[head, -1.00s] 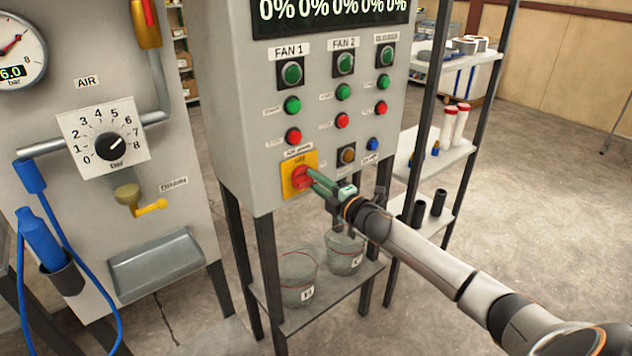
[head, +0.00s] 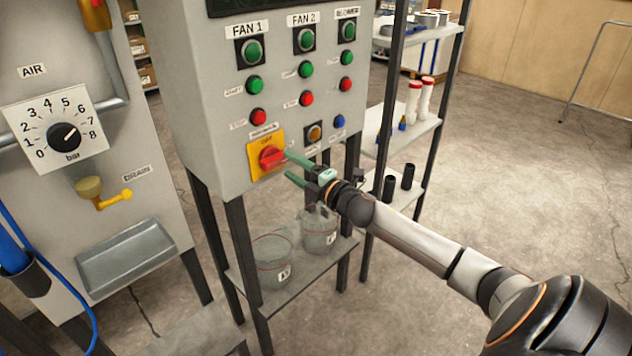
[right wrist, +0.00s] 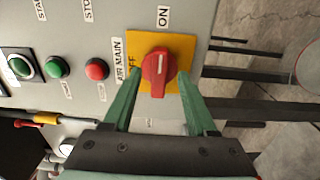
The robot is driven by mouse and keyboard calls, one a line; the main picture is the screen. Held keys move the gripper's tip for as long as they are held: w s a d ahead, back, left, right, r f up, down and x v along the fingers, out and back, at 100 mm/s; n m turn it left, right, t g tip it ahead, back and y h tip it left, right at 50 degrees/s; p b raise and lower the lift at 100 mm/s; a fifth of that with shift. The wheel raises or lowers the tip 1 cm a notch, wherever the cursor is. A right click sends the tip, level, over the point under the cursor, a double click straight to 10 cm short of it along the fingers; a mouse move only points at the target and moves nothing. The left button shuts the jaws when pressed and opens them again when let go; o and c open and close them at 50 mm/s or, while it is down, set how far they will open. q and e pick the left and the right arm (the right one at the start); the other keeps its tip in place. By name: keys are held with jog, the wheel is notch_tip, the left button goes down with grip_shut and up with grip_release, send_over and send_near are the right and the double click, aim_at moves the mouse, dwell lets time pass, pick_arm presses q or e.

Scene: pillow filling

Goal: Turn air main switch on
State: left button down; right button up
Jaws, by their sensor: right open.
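The air main switch (head: 270,157) is a red knob on a yellow plate, low on the grey control cabinet. The OFF label (right wrist: 131,68) is at the left, partly hidden by a finger. My right gripper (head: 292,167) is open, its green fingers spread just in front of the switch. My left gripper is not in view.
The cabinet (head: 205,110) carries green and red fan buttons above the switch. At the left is the air panel with a pressure dial (head: 64,137) and a yellow drain valve (head: 113,199). Buckets (head: 272,262) stand on the shelf below. A rack (head: 410,130) stands at the right.

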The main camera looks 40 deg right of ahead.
jog(key=s, duration=0.9)
jog(key=shift+d+b, duration=0.3)
jog(key=shift+d, duration=0.05)
jog(key=s+a+f+m+g, duration=0.1)
jog(key=s+a+f+m, duration=0.2)
jog(key=f, duration=0.2)
jog(key=s+a+f+m+g+p, duration=0.1)
jog(key=s+a+f+m+g, duration=0.15)
jog(key=f, duration=0.35)
jog(key=s+a+f+m+g, duration=0.1)
jog(key=s+a+f+m, duration=0.2)
jog(key=f, duration=0.2)
jog(key=s+a+f+m+g, duration=0.2)
jog(key=s+a+f+m, duration=0.2)
jog(key=s+a, duration=0.3)
jog(key=s+a+f+m+g+y+p, duration=0.1)
jog(key=s+a+f+m, duration=0.3)
jog(key=a, duration=0.5)
jog(key=s+f+g, duration=0.1)
jog(key=s+f, duration=0.1)
jog(key=s, duration=0.1)
jog(key=shift+f+p, duration=0.3)
jog(key=shift+f, duration=0.1)
jog(key=shift+c, duration=0.4)
jog(key=shift+c, duration=0.2)
